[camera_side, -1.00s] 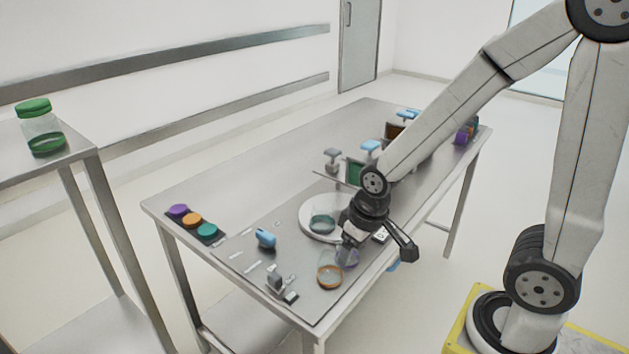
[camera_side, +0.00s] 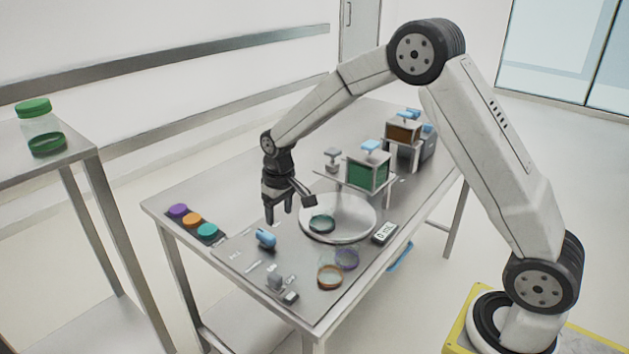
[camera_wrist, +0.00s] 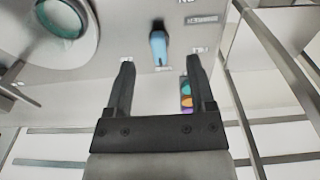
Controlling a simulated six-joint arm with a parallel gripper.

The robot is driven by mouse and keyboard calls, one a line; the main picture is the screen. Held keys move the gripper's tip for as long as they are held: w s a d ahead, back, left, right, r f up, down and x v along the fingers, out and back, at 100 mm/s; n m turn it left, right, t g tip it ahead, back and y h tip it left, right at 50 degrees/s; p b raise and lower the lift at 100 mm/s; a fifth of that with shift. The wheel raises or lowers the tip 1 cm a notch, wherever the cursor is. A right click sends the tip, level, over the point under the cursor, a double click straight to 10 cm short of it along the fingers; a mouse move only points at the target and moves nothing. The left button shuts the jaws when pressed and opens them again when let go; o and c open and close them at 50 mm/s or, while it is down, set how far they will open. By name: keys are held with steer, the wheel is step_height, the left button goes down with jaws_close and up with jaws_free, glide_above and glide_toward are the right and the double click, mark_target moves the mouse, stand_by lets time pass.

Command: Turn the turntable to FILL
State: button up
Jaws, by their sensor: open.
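The turntable is a round pale disc (camera_side: 352,222) on the steel table, with a clear jar with a teal band (camera_side: 321,224) standing on it. Part of the disc (camera_wrist: 88,42) and the jar (camera_wrist: 62,18) show at the upper left of the wrist view. A blue knob (camera_side: 265,239) sits on the panel left of the disc; in the wrist view the knob (camera_wrist: 158,46) lies beyond my fingertips, with printed labels around it too small to read. My gripper (camera_side: 282,218) points down, open and empty, above the table between the disc and the coloured lids. It shows open in the wrist view (camera_wrist: 160,62).
Purple, orange and teal lids (camera_side: 193,220) lie at the table's left end. Jars with orange (camera_side: 329,276) and purple (camera_side: 346,259) bands stand at the front. Bins with green (camera_side: 368,171) and brown contents (camera_side: 403,130) stand behind. A green-lidded jar (camera_side: 39,128) stands on the side table.

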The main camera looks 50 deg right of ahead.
glide_above(266, 233)
step_height(266, 233, down, 3)
steer(key=shift+s+f+g, duration=0.1)
steer(key=shift+g, duration=0.3)
steer(key=shift+f, duration=0.1)
steer(key=shift+f, duration=3.8)
jaws_close()
